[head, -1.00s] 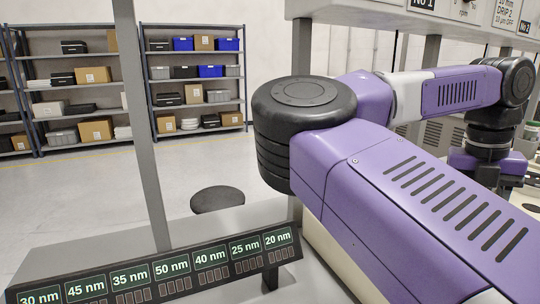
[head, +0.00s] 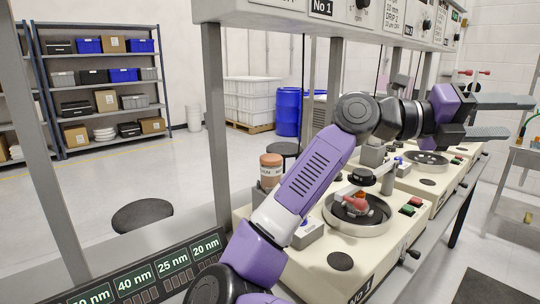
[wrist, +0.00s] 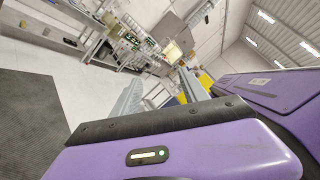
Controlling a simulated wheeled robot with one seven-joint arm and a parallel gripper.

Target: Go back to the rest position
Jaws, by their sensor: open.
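My gripper (head: 518,117) is at the upper right of the head view, at the end of my purple arm. Its two grey fingers stand apart with nothing between them, pointing right. In the wrist view my gripper (wrist: 160,92) also shows two separate fingers with an empty gap. It is in the air, above and to the right of the bench machines, and touches nothing that I can see. My arm reaches across the front of the bench, bent at the elbow.
A cream machine (head: 318,272) with a round bowl (head: 372,226) stands under my arm. More machines stand behind it, below an overhead panel (head: 290,12) on grey posts. A black stool (head: 142,216) is at left. A side table (head: 525,158) is at right, with open floor before it.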

